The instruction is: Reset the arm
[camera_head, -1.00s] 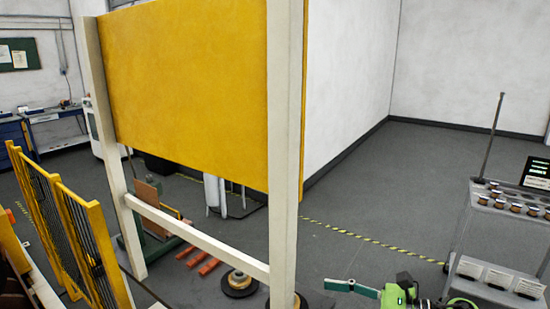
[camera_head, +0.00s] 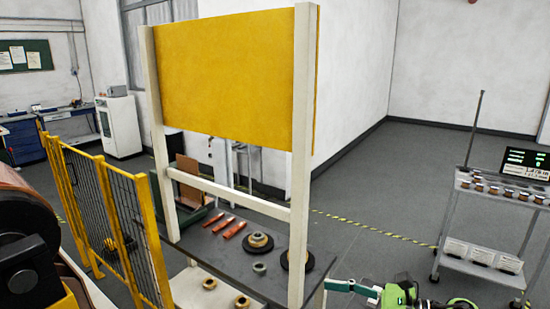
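Neither of my grippers can be made out in the head view. A bright green jointed arm part (camera_head: 400,292) shows at the bottom edge, right of centre, with a dark green bar (camera_head: 350,287) at its left end. I cannot tell which arm it is. A dark workbench (camera_head: 200,243) stands in the middle under a yellow panel (camera_head: 225,75) on white posts. Several copper strips (camera_head: 230,229) and a round coil on a dark disc (camera_head: 259,242) lie on it.
Yellow mesh fencing (camera_head: 105,205) stands left of the bench. A large copper roll (camera_head: 22,205) fills the lower left edge. A grey cart (camera_head: 480,254) with several small spools stands at the right. Open floor (camera_head: 385,180) lies between bench and cart.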

